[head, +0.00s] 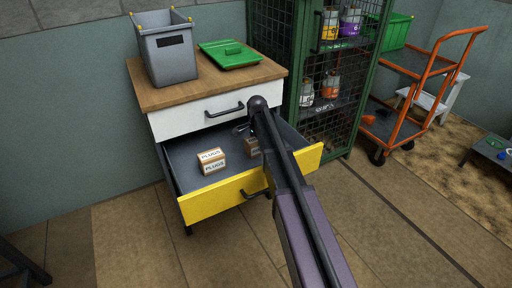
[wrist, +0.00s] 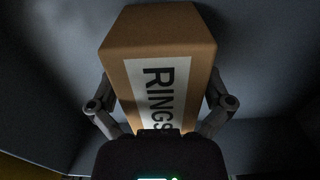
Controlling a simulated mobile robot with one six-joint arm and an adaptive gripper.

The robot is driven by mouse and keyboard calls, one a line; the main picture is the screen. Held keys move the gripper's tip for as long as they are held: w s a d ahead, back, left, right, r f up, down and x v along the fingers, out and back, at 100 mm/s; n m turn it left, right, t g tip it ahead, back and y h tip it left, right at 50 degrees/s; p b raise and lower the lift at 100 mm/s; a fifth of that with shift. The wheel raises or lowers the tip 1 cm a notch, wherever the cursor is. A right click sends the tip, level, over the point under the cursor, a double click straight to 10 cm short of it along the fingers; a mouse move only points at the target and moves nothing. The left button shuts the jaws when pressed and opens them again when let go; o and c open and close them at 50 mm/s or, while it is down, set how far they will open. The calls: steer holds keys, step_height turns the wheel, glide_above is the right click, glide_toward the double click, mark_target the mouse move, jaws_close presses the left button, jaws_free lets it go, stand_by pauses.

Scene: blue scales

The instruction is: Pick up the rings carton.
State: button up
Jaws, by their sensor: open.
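The rings carton (wrist: 158,40) is a brown box with a white label reading RINGS. In the wrist view it stands between the two fingers of my gripper (wrist: 160,108), one finger on each side. The fingers are open, and I cannot tell whether either one touches the carton. In the head view the carton (head: 252,147) shows partly in the open yellow-fronted drawer (head: 225,196), mostly hidden behind my arm. My gripper is also largely hidden there.
A second carton marked PLUGS (head: 211,162) sits to the left in the same drawer. The drawer walls surround both cartons. Above are a closed white drawer (head: 205,116), a grey bin (head: 167,55) and a green lid (head: 230,55). A green mesh cabinet (head: 287,75) stands to the right.

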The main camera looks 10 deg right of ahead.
steer(key=shift+c, duration=0.2)
steer(key=c, duration=1.1)
steer(key=shift+o, duration=0.2)
steer(key=shift+r, duration=0.1)
step_height(320, 180, up, 28)
steer(key=p, duration=2.8)
